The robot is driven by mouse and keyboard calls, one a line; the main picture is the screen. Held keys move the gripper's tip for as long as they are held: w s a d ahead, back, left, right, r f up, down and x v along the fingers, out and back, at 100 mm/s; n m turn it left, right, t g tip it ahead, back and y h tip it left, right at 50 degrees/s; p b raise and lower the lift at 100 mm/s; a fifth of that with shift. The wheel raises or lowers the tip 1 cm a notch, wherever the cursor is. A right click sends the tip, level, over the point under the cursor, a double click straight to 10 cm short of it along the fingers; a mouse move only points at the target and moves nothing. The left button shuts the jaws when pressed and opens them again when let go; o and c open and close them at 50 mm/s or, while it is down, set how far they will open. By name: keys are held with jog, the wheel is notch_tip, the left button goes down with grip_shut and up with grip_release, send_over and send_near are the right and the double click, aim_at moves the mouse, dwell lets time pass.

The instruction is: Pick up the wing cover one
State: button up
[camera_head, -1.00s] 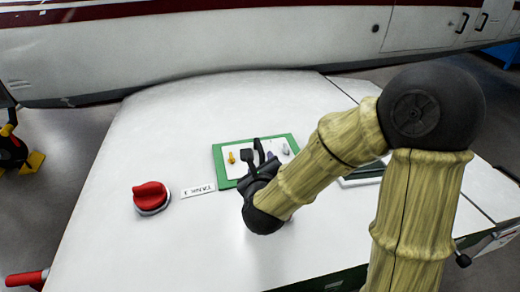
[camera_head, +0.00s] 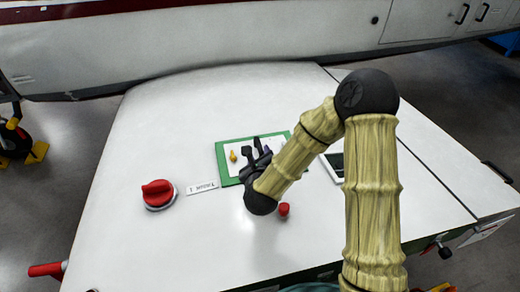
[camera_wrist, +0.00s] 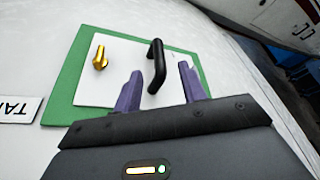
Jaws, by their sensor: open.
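The wing cover, a white panel (camera_wrist: 105,88) with a black bar handle (camera_wrist: 156,66), lies within a green border (camera_wrist: 68,88). In the head view, the green border (camera_head: 222,165) is at the middle of the wing, partly hidden by my arm. In the wrist view, my gripper (camera_wrist: 160,86) is open and empty. Its two purple fingers point at the panel, one on each side of the handle's near end as seen. I cannot tell whether they touch the handle. A yellow latch (camera_wrist: 99,57) stands on the panel's left part and also shows in the head view (camera_head: 233,156).
A red cap (camera_head: 157,192) stands on the wing at left, with a "TANK 1" label (camera_head: 202,187) beside it. A small red knob (camera_head: 284,209) is just right of my wrist. The fuselage runs behind.

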aim_at(260, 146)
jog(key=shift+x, duration=1.3)
jog(key=shift+w+d, duration=0.1)
jog(key=shift+w+f+p, duration=0.1)
jog(key=shift+w+p, duration=0.4)
jog(key=shift+w, duration=0.05)
jog(key=p+x, duration=0.1)
jog(key=x, duration=0.2)
jog(key=shift+w, duration=0.2)
jog(key=shift+w+a+f, duration=0.2)
jog(key=shift+a+f, duration=0.1)
jog(key=shift+a, duration=0.1)
jog(key=shift+s, duration=0.1)
jog(key=shift+d, duration=0.2)
jog(key=c, duration=0.9)
jog(key=shift+w+r, duration=0.1)
jog(key=shift+w, duration=0.15)
grip_shut()
